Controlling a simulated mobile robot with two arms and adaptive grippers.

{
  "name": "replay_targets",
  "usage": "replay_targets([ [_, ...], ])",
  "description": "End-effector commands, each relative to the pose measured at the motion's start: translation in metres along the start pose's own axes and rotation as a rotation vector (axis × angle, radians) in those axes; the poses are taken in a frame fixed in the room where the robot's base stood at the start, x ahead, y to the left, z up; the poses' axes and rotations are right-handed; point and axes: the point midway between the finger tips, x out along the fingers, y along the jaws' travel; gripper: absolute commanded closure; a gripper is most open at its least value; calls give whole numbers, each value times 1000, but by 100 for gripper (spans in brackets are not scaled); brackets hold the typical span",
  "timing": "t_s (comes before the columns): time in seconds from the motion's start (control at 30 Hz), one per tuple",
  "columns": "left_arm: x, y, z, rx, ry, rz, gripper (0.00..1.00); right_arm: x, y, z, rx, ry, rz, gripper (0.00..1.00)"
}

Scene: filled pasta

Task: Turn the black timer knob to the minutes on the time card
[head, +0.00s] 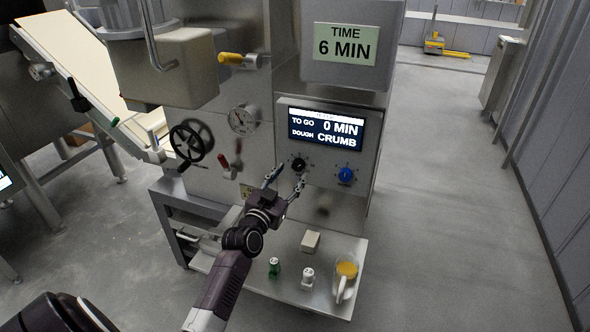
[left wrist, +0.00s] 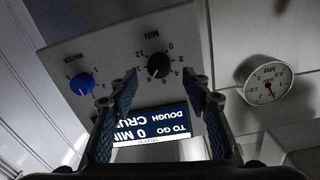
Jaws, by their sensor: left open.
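The black timer knob (head: 298,164) sits on the machine's control panel below the display, left of the blue knob (head: 345,174). In the left wrist view the black knob (left wrist: 158,66) has a dial marked MIN around it. The time card (head: 341,44) reads TIME 6 MIN. The display (head: 325,128) reads TO GO 0 MIN, DOUGH CRUMB. My left gripper (head: 286,179) is open just below and in front of the black knob. In the left wrist view the knob shows between and beyond the open fingers (left wrist: 163,98), apart from them. My right gripper is not in view.
A shelf (head: 255,291) below the panel holds a jug (head: 345,278), a white block (head: 310,241) and small bottles. A black handwheel (head: 187,142), a red-handled lever (head: 231,163) and a gauge (head: 242,119) are left of the panel. Open floor lies to the right.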

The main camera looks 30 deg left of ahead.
Motion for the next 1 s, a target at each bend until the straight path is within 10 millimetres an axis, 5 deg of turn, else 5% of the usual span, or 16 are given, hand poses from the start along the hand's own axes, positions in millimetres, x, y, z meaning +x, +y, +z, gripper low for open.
replay_targets([
  [0.23, 32, 0, 0, -1, 0, 0, 56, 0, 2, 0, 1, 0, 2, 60],
  [0.63, 40, 1, 1, 0, -2, 1, 56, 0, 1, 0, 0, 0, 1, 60],
  [1.0, 39, 1, 1, 0, -3, 1, 97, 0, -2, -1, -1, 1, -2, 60],
])
